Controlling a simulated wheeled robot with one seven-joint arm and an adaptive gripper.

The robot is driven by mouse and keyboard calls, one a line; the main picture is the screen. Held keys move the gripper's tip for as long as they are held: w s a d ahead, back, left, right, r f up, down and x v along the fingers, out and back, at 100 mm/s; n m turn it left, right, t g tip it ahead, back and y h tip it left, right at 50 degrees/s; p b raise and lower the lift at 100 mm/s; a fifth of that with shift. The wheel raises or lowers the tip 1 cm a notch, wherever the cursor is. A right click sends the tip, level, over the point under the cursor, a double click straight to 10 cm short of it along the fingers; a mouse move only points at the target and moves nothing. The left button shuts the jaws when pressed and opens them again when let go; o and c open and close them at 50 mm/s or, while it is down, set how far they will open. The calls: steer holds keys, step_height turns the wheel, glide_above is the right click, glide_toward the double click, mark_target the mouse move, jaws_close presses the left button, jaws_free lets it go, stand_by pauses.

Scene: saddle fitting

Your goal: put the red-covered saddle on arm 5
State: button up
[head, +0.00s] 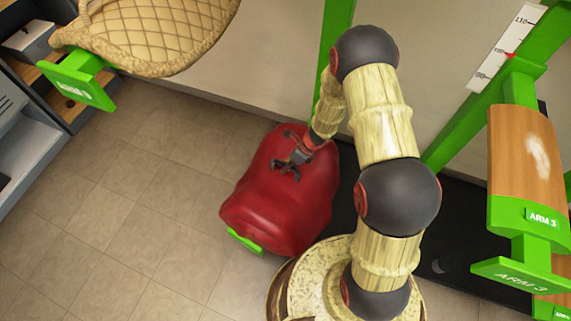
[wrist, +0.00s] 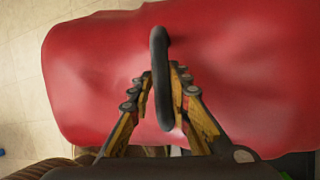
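The red-covered saddle (head: 285,205) is low down in the middle of the head view and fills much of the wrist view (wrist: 90,80). A green end piece (head: 245,241) shows under its near edge; I cannot read a label there. A black loop handle (wrist: 160,50) stands up from the red cover. My gripper (head: 290,163) is over the top of the saddle. In the wrist view my gripper's fingers (wrist: 163,85) lie close against both sides of the handle and appear shut on it. I cannot make out a label for arm 5.
A tan quilted saddle (head: 150,35) rests on a green arm (head: 78,80) at upper left. The wooden-topped arm 3 (head: 530,165) stands out at right, with another arm partly visible below it. Shelving (head: 35,125) stands at far left. The tiled floor (head: 120,210) is clear.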

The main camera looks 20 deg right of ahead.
steer(key=o, duration=0.5)
steer(key=shift+w+r, duration=0.1)
steer(key=shift+r, duration=0.05)
steer(key=v, duration=1.2)
